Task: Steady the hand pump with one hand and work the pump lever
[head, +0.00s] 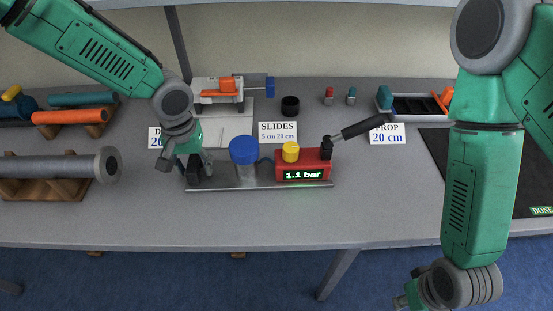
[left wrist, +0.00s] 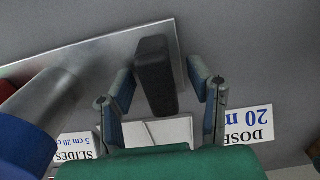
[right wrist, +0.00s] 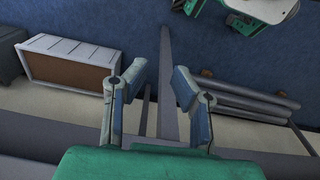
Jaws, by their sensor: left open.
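The hand pump's red body (head: 302,164) sits on a metal base plate (head: 262,186) and its display reads 1.1 bar. Its lever (head: 362,127) has a black grip and slants up to the right. A blue-capped cylinder (head: 244,152) stands on the same plate. A black block (left wrist: 154,78) stands at the plate's left end. My left gripper (head: 192,170) is over that block, with open fingers on either side of it in the left wrist view; gaps show at both sides. My right gripper (right wrist: 160,78) is open and empty, low in front of the table at right.
A large grey pipe (head: 60,167) lies on a wooden cradle at left. A yellow cap (head: 291,152) tops the pump body. A black cup (head: 290,106), label cards and a parts tray (head: 420,107) stand behind. A dark mat (head: 500,165) lies at right. The front table strip is clear.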

